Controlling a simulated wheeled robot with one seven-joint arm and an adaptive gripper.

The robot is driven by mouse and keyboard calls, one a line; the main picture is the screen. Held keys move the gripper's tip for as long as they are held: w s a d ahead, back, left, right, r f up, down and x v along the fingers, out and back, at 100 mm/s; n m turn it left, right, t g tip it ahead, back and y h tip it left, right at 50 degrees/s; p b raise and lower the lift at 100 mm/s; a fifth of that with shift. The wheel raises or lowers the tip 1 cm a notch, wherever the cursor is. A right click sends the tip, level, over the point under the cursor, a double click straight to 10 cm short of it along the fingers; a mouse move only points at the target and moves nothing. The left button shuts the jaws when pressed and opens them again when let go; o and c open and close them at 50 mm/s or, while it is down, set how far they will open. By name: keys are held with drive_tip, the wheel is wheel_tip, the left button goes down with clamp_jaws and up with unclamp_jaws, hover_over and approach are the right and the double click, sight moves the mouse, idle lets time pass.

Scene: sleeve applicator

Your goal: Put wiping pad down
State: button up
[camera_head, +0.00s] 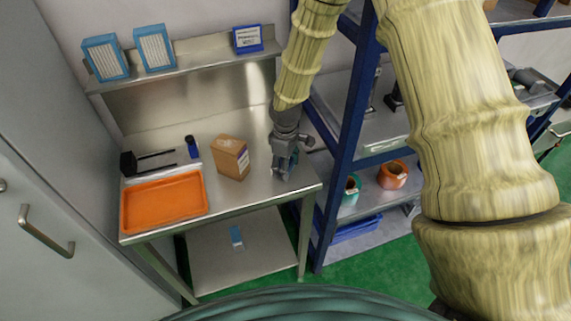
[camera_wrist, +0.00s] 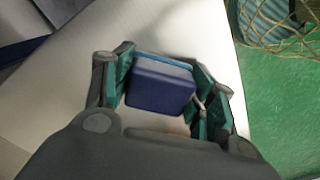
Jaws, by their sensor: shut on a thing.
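The wiping pad (camera_wrist: 160,92) is a dark blue block with a lighter blue layer along its far edge. It sits between the two fingers of my gripper (camera_wrist: 163,75) in the wrist view. The fingers are shut on its sides. In the head view my gripper (camera_head: 284,168) points down over the right end of the metal table (camera_head: 258,191), to the right of the cardboard box. The pad cannot be made out clearly there. I cannot tell whether the pad touches the tabletop.
A cardboard box (camera_head: 231,158) stands mid-table. An orange tray (camera_head: 164,202), a small dark blue bottle (camera_head: 192,147) and a black tool (camera_head: 129,164) are at left. A blue shelving frame (camera_head: 345,140) stands close on the right. Bare tabletop lies in front of the box.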

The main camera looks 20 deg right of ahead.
drive_tip(key=shift+f, duration=0.15)
drive_tip(key=o, duration=1)
drive_tip(key=shift+o, duration=0.2)
wheel_tip(320, 180, up, 12)
drive_tip(key=b, duration=0.4)
drive_tip(key=shift+r, duration=0.2)
drive_tip(key=shift+s+f, duration=0.1)
